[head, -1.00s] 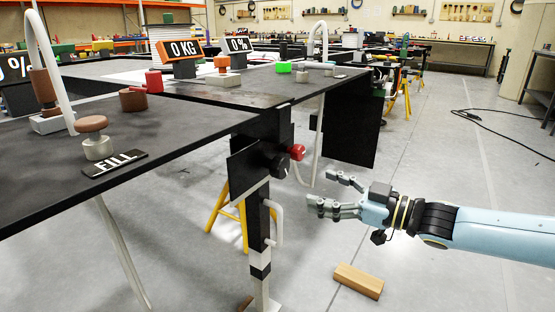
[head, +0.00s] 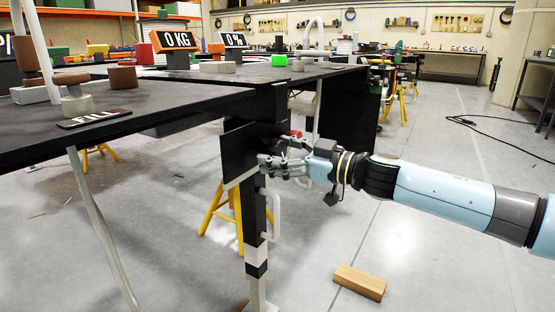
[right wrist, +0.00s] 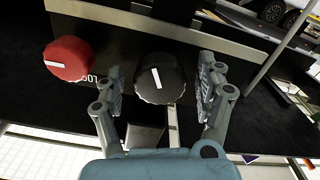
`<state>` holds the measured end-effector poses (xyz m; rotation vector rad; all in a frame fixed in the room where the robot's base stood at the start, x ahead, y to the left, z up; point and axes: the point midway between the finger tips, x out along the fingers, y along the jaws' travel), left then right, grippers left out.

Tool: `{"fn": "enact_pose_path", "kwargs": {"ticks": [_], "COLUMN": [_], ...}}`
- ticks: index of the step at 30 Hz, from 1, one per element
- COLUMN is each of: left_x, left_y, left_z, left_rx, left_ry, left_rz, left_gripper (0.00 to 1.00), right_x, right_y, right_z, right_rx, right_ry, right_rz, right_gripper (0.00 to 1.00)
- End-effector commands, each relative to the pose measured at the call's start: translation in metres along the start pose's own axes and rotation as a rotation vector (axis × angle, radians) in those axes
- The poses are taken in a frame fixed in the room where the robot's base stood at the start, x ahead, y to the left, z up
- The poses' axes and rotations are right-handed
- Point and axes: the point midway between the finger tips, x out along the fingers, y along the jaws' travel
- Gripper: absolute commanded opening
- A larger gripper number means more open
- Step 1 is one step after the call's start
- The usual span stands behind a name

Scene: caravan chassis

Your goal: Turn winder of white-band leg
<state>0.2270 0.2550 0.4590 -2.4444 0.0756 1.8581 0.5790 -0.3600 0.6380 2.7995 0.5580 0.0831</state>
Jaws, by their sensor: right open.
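The leg with the white band (head: 257,258) stands upright under the chassis corner in the head view. Its black winder knob (right wrist: 158,80), with a white mark line, shows in the right wrist view. My right gripper (right wrist: 160,92) is open, with one finger on each side of the black knob; I cannot tell whether they touch it. In the head view the right gripper (head: 272,162) is at the black plate above the leg and hides the black knob. A red knob (right wrist: 68,58) sits left of the black one; it peeks out above the gripper (head: 296,134). My left gripper is not in view.
A wooden block (head: 360,281) lies on the floor right of the leg. A grey handle (head: 275,214) sticks out from the leg. Yellow stands (head: 222,215) are behind it. The dark chassis deck (head: 175,100) is above left.

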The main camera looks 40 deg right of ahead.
Motion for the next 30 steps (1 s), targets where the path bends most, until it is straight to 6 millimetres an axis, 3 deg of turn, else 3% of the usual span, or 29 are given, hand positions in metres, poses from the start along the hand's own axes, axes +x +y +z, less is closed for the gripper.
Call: {"fn": "enact_pose_path", "kwargs": {"ticks": [13, 25, 30], "left_x": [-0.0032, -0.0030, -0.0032], "left_y": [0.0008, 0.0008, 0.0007], "left_z": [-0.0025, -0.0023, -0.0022], "left_rx": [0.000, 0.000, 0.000], "left_ry": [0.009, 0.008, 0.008], "left_rz": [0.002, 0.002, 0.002], "left_gripper": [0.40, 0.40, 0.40], "right_x": [0.0053, 0.0052, 0.0051], "right_y": [0.0004, 0.0003, 0.0004], "right_z": [0.0000, 0.0003, 0.0001], "right_rx": [0.000, 0.000, -0.005], "right_ry": [-0.001, -0.001, -0.001], "right_rz": [0.002, 0.002, 0.002], "right_gripper": [0.71, 0.18, 0.15]}}
